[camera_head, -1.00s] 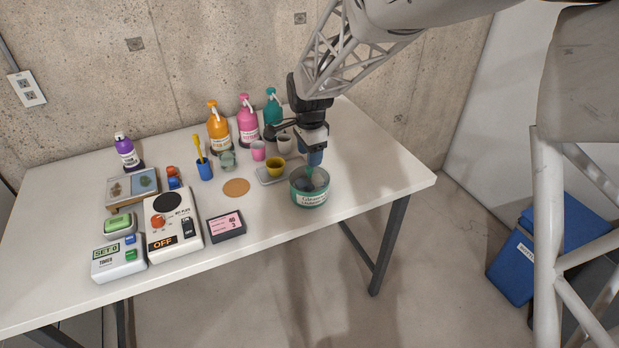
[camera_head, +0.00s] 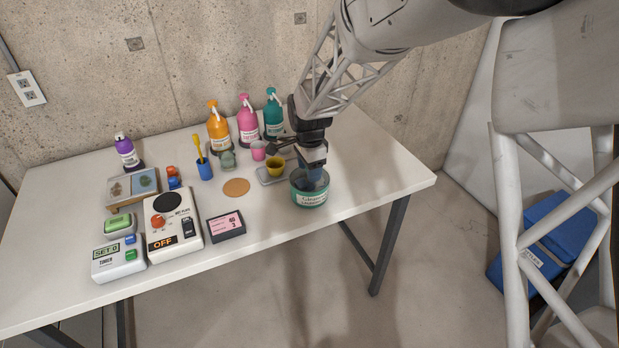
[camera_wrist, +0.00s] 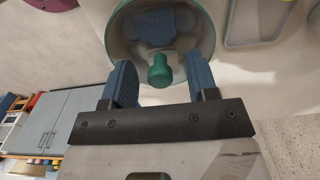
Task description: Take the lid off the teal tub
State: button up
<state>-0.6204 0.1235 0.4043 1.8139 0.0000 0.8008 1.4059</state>
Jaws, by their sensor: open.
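The teal tub (camera_head: 311,198) stands near the right front of the white table, with a printed label on its side. Its lid (camera_wrist: 198,22) looks clear with a teal rim and a teal knob (camera_wrist: 160,72) in the middle; the lid sits on the tub. My gripper (camera_wrist: 162,80) is open above the lid, with one blue finger on each side of the knob. The fingers are apart from the knob. In the head view my gripper (camera_head: 313,180) hides most of the lid and knob.
Behind the tub are a yellow cup (camera_head: 275,164) on a grey tray and a pink cup (camera_head: 258,151). Pump bottles (camera_head: 247,126) stand at the back. A cork disc (camera_head: 236,187) and a pink-screened box (camera_head: 226,226) lie left. The table's front right is clear.

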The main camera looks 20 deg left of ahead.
jog(key=shift+c, duration=0.3)
grip_shut()
dwell(0.3)
jog(key=shift+r, duration=0.1)
jog(key=shift+r, duration=0.75)
notch_tip(320, 180, up, 2)
jog(key=shift+r, duration=0.1)
jog(key=s+d+r, duration=0.1)
jog(key=s+d, duration=0.8)
jog(key=s, duration=0.4)
jog(key=shift+s, duration=0.1)
